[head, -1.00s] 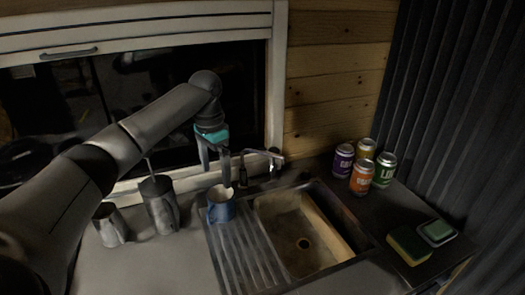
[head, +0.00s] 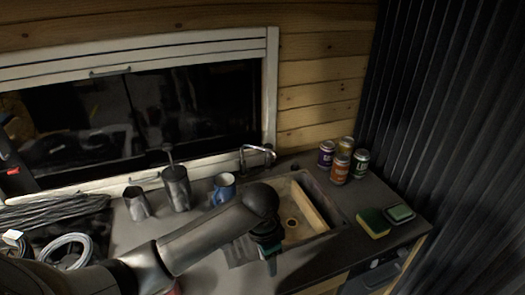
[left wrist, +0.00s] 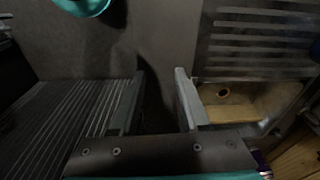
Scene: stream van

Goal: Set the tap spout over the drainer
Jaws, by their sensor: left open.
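The metal tap (head: 258,150) stands at the back of the sink. Its spout appears to point right, toward the basin (head: 322,205); its exact end is hard to tell. The ribbed drainer (head: 240,252), left of the basin, is mostly hidden behind my left arm. It shows at the top right of the left wrist view (left wrist: 255,45), above the basin (left wrist: 262,97). My left gripper (head: 271,266) is in front of the sink, away from the tap. In the left wrist view its fingers (left wrist: 161,103) are apart with nothing between them. My right gripper is not in view.
A blue mug (head: 223,190) stands behind the drainer, close to the tap. Two grey metal jugs, (head: 176,188) and (head: 137,203), stand left of it. Several cans (head: 340,168) and a sponge (head: 373,222) are right of the sink. Cables (head: 65,250) lie at left.

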